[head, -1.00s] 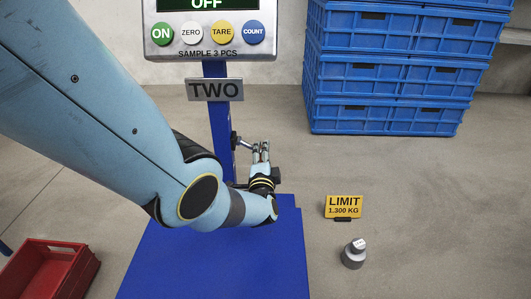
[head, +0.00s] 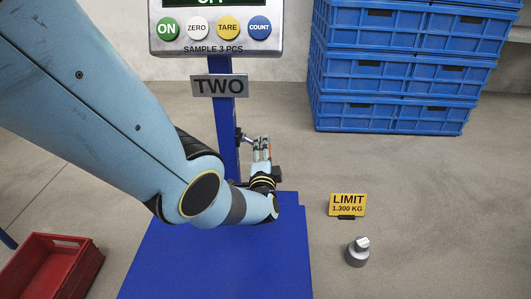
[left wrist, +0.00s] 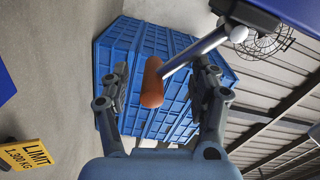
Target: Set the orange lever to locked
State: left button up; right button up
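The lever is a metal rod ending in an orange grip (left wrist: 152,82), seen in the left wrist view. It runs from a mount on the scale's blue post (head: 227,140). My left gripper (left wrist: 160,76) is open, with one finger on each side of the orange grip. Gaps show between the grip and both fingers, and how far it reaches in depth is hard to tell. In the head view, my left gripper (head: 262,146) is beside the post, and only a sliver of orange shows at its fingers. My right gripper is out of view.
The scale's button panel (head: 213,28) and the TWO plate (head: 219,86) are above my gripper. The blue platform (head: 215,265) is below. A yellow limit sign (head: 347,204), a grey weight (head: 357,252), stacked blue crates (head: 390,73) and a red bin (head: 50,268) stand around.

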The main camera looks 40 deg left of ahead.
pick_arm(q)
jog(key=shift+s+f, duration=0.15)
jog(key=shift+s+d, duration=0.35)
jog(key=shift+s, duration=0.1)
jog(key=v, duration=1)
jog(key=shift+s+d, duration=0.2)
jog(key=shift+d, duration=0.1)
